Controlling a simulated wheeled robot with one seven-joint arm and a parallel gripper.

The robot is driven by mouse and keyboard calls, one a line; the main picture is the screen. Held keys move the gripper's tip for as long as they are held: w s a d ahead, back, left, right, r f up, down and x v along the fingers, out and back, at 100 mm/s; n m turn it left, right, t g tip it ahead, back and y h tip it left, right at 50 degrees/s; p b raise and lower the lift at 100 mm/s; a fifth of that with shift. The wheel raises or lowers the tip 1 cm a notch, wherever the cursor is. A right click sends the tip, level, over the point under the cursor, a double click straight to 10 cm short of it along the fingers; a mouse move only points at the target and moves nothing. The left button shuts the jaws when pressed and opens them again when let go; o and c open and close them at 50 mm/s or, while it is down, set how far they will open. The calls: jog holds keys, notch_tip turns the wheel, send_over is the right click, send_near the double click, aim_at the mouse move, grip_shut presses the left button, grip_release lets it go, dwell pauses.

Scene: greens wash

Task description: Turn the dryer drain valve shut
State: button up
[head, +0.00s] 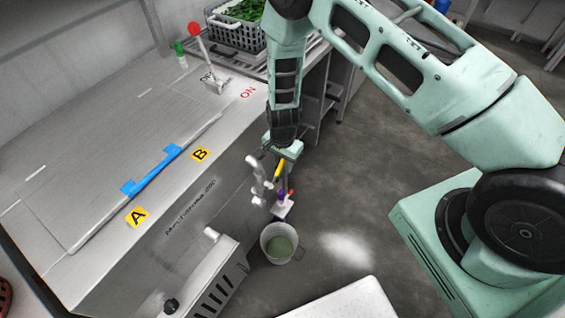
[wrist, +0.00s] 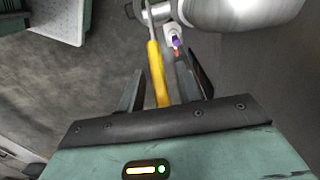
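The drain valve's yellow lever (wrist: 157,70) lies lengthwise between the two fingers of my gripper (wrist: 160,92) in the wrist view, with a gap on each side. The fingers are apart. The lever runs up to the valve's metal pipe (wrist: 225,12). In the head view my gripper (head: 283,163) is low beside the steel machine's right end, and a short yellow piece of the lever (head: 279,171) shows below it, next to the grey pipe (head: 259,180). The lever's near end is hidden by my gripper's body in the wrist view.
A bucket (head: 266,241) with greenish contents stands on the floor below the pipe. A small purple-and-red item (head: 284,207) is near the lever. The steel machine (head: 95,130) has a blue handle (head: 152,168) and a red-knobbed lever (head: 205,52). A crate of greens (head: 228,35) stands behind.

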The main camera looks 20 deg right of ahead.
jog(key=shift+f, duration=0.3)
grip_shut()
jog(key=shift+f, duration=0.15)
jog(key=shift+w+d+f+g+y+b, duration=0.25)
jog(key=shift+f+g+y+b, duration=0.8)
jog(key=shift+b, duration=0.75)
jog(key=shift+w+d+f+g+y+b, duration=0.2)
jog(key=shift+f+g+y+b, duration=0.45)
jog(key=shift+y+b, duration=0.9)
jog(key=shift+w+d+f+g+y+b, duration=0.25)
jog(key=shift+f+g+y+b, duration=0.65)
jog(key=shift+b, duration=1.1)
jog(key=shift+s, duration=0.15)
